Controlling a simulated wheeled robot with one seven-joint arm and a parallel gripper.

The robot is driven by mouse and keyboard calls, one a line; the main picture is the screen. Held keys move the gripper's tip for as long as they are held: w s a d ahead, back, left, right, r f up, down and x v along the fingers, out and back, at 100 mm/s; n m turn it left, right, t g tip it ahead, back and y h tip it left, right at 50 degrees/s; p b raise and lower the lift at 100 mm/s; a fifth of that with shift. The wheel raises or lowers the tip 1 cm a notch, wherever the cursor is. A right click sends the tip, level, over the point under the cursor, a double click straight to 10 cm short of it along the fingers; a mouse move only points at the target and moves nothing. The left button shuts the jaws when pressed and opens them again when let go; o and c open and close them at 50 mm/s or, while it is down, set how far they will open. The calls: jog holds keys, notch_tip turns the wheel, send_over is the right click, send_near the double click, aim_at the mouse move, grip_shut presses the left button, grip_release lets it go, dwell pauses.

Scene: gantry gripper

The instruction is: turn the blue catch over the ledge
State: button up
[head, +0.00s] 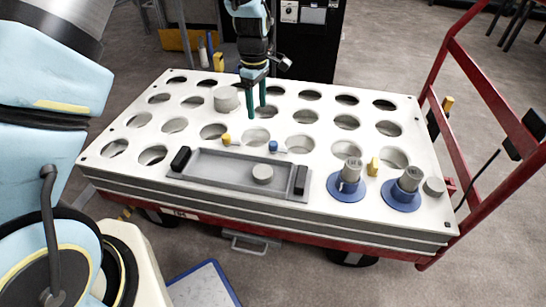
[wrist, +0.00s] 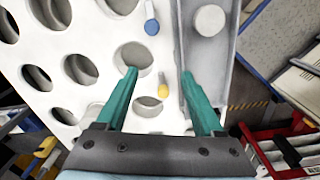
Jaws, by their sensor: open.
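The blue catch (head: 273,146) is a small blue piece on the white top plate, close to the far long edge of the grey tray. In the wrist view the blue catch (wrist: 152,27) shows a blue end and a paler bar. The bar points along the tray edge, beside the tray's ledge (wrist: 184,50) and apart from it. My gripper (head: 257,110) is open and empty, pointing down behind the catches. In the wrist view my gripper's green fingers (wrist: 159,74) are spread, with the yellow catch between them and the blue catch beyond.
A yellow catch (head: 226,139) sits left of the blue one. The grey tray (head: 215,177) has black end handles and holds a grey disc (head: 262,174). Two blue-based grey pieces (head: 348,187) (head: 403,194) stand at the right. Round holes cover the plate. A red rail (head: 490,90) borders the right.

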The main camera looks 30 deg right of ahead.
aim_at(273, 143)
jog(key=shift+n, duration=0.3)
jog(key=d+f, duration=0.1)
jog(key=f, duration=0.3)
jog(key=s+d+f+b, duration=0.1)
jog(key=f, duration=0.4)
jog(key=s+d+f+b, duration=0.1)
jog(key=f, duration=0.4)
jog(key=shift+s+d+f, duration=0.2)
jog(key=shift+d, duration=0.2)
jog(key=shift+c, duration=0.3)
grip_shut()
